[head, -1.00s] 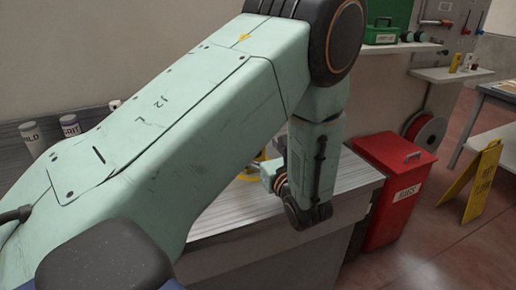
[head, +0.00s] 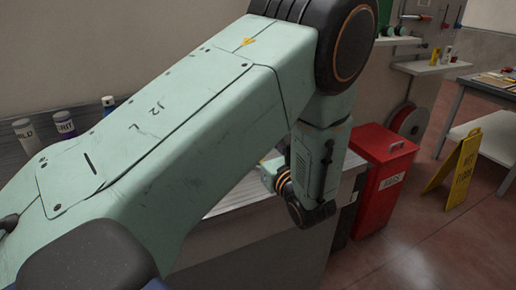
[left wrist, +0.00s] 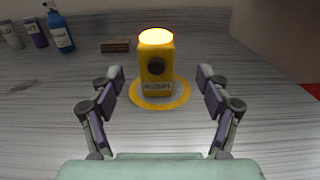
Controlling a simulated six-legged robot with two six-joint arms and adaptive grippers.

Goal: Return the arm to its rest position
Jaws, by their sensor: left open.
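My left arm fills much of the head view, reaching from the lower left up to a bent elbow and down over a grey bench. My left gripper is hidden behind the arm there. In the left wrist view the left gripper (left wrist: 162,92) is open and empty, its two fingers wide apart. A yellow box-like device (left wrist: 156,65) with a glowing orange top stands upright on a yellow ring (left wrist: 183,98) on the bench, between and beyond the fingers. I see no contact with it. My right gripper is in neither view.
Bottles (left wrist: 60,32) stand at the bench's back left, with a brown block (left wrist: 116,45) near them. A red bin (head: 376,190) stands close beside the bench (head: 240,200). A yellow floor sign (head: 455,172) stands farther right. Open floor lies in front of the bin.

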